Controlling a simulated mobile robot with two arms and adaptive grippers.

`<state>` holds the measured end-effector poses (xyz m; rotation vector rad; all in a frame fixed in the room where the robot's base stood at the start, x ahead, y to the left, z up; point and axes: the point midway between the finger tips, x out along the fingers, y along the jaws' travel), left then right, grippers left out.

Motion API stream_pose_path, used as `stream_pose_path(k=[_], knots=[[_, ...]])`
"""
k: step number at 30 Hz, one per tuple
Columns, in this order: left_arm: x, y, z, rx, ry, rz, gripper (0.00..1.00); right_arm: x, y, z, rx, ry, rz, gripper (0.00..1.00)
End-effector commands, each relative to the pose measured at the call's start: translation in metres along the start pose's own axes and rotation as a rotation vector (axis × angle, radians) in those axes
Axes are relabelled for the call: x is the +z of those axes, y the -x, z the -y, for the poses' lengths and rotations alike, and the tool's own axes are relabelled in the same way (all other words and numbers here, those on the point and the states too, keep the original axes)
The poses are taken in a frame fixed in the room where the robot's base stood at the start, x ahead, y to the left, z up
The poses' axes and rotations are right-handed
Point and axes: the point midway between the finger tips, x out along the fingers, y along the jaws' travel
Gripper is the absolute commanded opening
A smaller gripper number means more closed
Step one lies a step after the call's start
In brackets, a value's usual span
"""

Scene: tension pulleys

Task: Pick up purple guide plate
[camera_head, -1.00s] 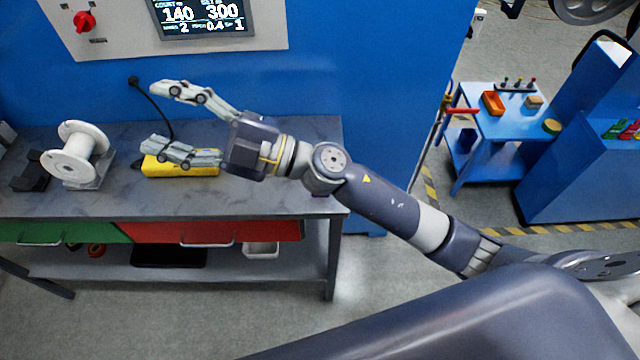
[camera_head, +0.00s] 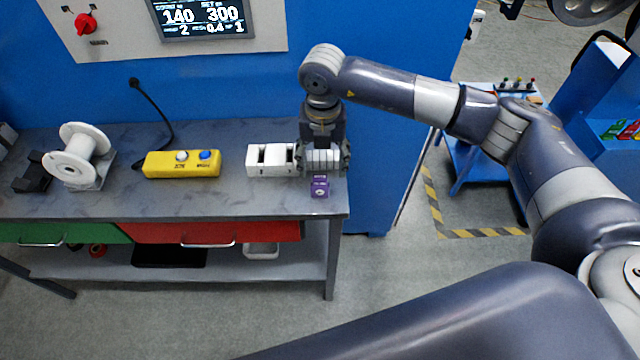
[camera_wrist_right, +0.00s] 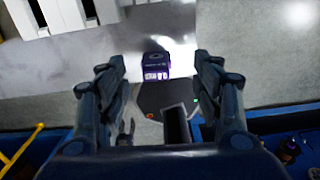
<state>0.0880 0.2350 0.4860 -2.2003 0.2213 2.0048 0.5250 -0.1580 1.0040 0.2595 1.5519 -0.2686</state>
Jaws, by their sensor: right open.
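The purple guide plate (camera_head: 320,187) is a small block on the right end of the grey workbench (camera_head: 230,200), close to its front edge. In the right wrist view the purple guide plate (camera_wrist_right: 156,66) shows ahead of and between the fingers, apart from them. My right gripper (camera_head: 322,168) points down over the bench, just behind the plate as the head camera sees it. In the right wrist view my right gripper (camera_wrist_right: 158,88) has its two fingers spread wide with nothing between them. My left gripper is not in view.
A white slotted block (camera_head: 270,160) stands left of the right gripper. A yellow button box (camera_head: 182,164) and a white spool (camera_head: 76,156) are farther left. The blue wall (camera_head: 240,85) rises behind. The bench front between spool and plate is clear.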

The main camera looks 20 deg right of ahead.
Motion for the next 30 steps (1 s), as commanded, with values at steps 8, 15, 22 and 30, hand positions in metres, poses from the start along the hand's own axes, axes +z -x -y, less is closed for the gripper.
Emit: stream_pose_path(k=[8,15,22,30], knots=[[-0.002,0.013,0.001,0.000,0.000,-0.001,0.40,-0.002,-0.035,-0.002,0.003,0.004,-0.003,0.60],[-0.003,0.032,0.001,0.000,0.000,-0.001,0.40,-0.005,-0.056,-0.004,0.002,0.003,-0.007,0.60],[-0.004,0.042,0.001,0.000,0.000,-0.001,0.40,-0.005,-0.086,-0.006,0.004,0.003,-0.004,0.60],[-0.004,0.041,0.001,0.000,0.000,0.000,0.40,-0.005,-0.090,-0.006,0.005,0.005,-0.003,0.58]])
